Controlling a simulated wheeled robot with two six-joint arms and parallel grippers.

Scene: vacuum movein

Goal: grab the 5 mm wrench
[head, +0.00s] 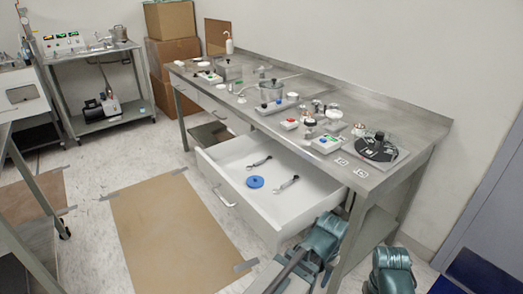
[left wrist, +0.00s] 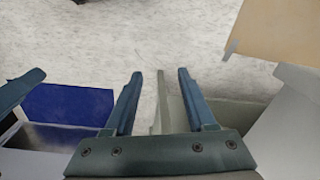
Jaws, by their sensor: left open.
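Two small metal wrenches lie apart in the open white drawer (head: 240,215) in the head view. One wrench (head: 259,163) is toward the back left, and the other wrench (head: 288,184) is nearer the right side. I cannot read a size on either, so I cannot tell which is 5 mm. My left gripper (left wrist: 159,73) is open and empty in the left wrist view, above the pale floor. In the head view only teal arm parts show beside the drawer's right end, not clear fingertips. My right gripper is not clearly shown.
A blue round disc (head: 255,182) lies in the drawer between the wrenches. The metal workbench (head: 420,125) above carries several instruments, including a black round device (head: 376,148) at its right end. A brown mat (head: 172,235) lies on the floor in front.

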